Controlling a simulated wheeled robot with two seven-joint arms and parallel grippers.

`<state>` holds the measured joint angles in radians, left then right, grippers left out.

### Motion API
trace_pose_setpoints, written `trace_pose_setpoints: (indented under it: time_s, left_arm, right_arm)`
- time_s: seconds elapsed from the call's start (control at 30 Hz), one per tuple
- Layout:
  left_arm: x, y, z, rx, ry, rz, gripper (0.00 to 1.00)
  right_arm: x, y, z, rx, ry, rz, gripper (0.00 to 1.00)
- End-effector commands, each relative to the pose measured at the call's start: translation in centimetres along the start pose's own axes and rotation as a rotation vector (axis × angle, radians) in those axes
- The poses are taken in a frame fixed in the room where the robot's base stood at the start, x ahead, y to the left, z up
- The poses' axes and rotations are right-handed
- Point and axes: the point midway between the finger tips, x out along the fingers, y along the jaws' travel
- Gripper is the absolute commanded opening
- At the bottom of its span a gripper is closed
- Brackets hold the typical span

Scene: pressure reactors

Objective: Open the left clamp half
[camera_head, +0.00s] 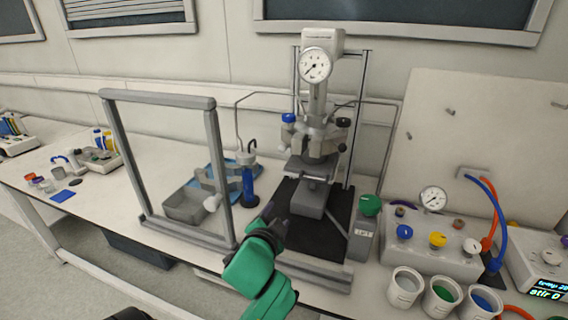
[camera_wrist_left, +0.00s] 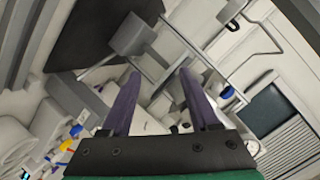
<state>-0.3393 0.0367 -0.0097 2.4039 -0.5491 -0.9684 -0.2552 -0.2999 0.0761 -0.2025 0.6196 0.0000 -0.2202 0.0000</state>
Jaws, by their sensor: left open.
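The pressure reactor (camera_head: 318,140) stands at the middle back of the bench in the head view, with grey metal parts around its head below a round gauge (camera_head: 315,65). I cannot clearly tell the left clamp half from the surrounding grey metal. My left gripper (camera_head: 272,214) is in front of and below the reactor, apart from it, at the left front of its black base. In the left wrist view its two purple fingers (camera_wrist_left: 156,85) are spread with nothing between them. A blue knob (camera_head: 288,118) sits left of the reactor head. My right gripper is out of view.
A green-knobbed unit (camera_head: 362,235), a valve box (camera_head: 455,252) and several cups (camera_head: 405,288) stand at the right.

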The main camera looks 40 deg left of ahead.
Motion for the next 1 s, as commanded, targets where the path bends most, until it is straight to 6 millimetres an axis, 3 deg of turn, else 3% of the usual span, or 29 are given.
trace_pose_setpoints:
  time_s: [0.03,0.1,0.2,0.37,0.8,1.0]
  left_arm:
    - [-0.5,-2.8,-1.9,0.039,0.059,-0.096,0.62]
    - [-1.5,-6.0,-4.2,0.106,0.124,-0.217,0.62]
    - [-2.3,-8.2,-5.8,0.162,0.167,-0.308,0.62]
    - [-0.5,-9.1,-6.5,0.169,0.17,-0.315,0.62]
    - [9.8,-12.1,-8.4,0.164,0.167,-0.31,0.62]
    - [11.2,-12.3,-8.5,0.164,0.167,-0.308,0.62]
  right_arm:
    - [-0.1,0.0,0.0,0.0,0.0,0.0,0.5]
    - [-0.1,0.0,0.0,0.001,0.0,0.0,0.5]
    - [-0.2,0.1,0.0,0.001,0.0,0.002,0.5]
    - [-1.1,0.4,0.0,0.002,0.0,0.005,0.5]
    - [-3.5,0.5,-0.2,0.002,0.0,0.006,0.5]
    - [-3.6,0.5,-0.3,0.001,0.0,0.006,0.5]
